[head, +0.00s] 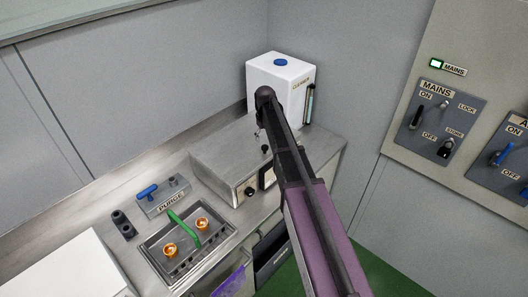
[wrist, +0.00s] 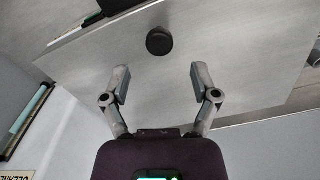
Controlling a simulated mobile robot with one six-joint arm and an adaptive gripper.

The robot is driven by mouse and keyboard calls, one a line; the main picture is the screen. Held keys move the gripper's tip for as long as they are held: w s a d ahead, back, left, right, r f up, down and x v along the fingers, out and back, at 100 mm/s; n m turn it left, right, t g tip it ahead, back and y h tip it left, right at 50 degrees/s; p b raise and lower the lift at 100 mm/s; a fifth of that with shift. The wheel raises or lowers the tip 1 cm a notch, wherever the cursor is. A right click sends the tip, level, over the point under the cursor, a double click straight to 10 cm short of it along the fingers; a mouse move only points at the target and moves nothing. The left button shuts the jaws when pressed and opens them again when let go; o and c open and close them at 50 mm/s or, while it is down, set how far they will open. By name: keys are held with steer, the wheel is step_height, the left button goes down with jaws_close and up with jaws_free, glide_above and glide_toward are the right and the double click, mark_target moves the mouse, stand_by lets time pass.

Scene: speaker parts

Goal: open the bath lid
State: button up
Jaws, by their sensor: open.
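The bath is a grey metal box (head: 212,162) on the counter in the head view, with a flat lid on top. A round black knob (wrist: 160,41) stands on the pale metal lid (wrist: 225,50) in the wrist view; it shows small in the head view (head: 265,149). My gripper (wrist: 158,80) is open and empty above the lid. Its two fingers are spread wide, and the knob appears beyond the fingertips, roughly centred between them and apart from both. The lid lies flat and looks closed. My arm hides part of the box's right side in the head view.
A white container with a blue cap (head: 280,62) stands behind the bath. A purge switch box (head: 165,195) and a tray with a green handle (head: 187,245) are to the left. Mains switch panels (head: 440,120) are on the right wall. The counter beside the bath is partly clear.

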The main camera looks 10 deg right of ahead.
mark_target(264, 147)
steer(key=shift+f+b, duration=2.65)
steer(key=shift+f, duration=0.3)
jaws_close()
steer(key=shift+a, duration=0.1)
